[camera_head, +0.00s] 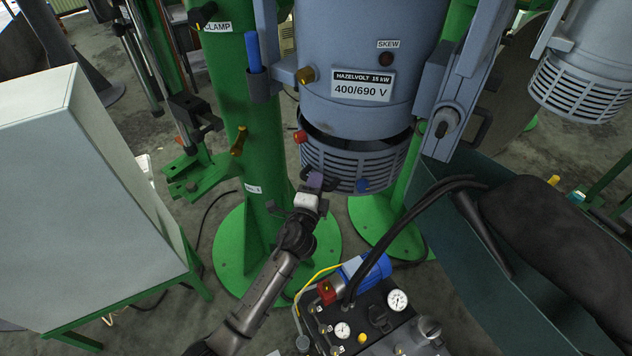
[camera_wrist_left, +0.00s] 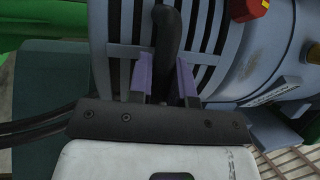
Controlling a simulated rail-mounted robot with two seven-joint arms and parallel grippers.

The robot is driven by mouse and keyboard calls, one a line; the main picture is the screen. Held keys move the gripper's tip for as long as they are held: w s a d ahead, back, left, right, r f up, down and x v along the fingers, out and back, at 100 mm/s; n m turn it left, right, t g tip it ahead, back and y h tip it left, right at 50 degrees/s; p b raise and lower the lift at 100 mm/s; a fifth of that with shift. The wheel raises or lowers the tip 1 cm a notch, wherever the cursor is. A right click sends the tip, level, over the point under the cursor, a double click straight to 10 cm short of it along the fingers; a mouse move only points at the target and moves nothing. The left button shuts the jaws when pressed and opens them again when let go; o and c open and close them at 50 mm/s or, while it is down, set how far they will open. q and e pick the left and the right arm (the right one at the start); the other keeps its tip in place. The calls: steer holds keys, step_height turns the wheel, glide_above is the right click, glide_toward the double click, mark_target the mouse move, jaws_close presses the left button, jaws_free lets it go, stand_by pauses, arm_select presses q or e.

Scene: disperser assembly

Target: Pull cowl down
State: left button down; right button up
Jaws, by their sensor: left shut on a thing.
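The cowl (camera_head: 352,163) is a blue-grey slotted ring at the bottom of the blue-grey motor body (camera_head: 350,50). A dark gap shows between the motor body and the cowl's upper rim. My left gripper (camera_head: 316,181) is at the cowl's front left, its purple fingertips shut on a black handle. In the left wrist view, the black handle (camera_wrist_left: 168,30) stands between the purple fingertips (camera_wrist_left: 166,80), with the cowl's slats (camera_wrist_left: 125,40) behind. My right gripper is not in view.
Green columns (camera_head: 240,150) stand beside the motor. Below is a pump unit with gauges (camera_head: 397,300) and black hoses (camera_head: 420,200). A pale cabinet (camera_head: 80,190) is at left. A dark teal bin (camera_head: 500,270) with a black bundle is at right.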

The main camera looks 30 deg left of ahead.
arm_select(q)
step_height(320, 180, down, 3)
steer(key=shift+b, duration=0.6)
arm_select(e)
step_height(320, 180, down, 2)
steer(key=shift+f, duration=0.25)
arm_select(q)
steer(key=c, duration=1.1)
jaws_free()
steer(key=shift+o, duration=0.2)
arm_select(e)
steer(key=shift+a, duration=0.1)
arm_select(q)
steer(key=shift+r, duration=0.1)
steer(key=v, duration=1.4)
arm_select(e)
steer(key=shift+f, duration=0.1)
arm_select(q)
steer(key=shift+w, duration=0.1)
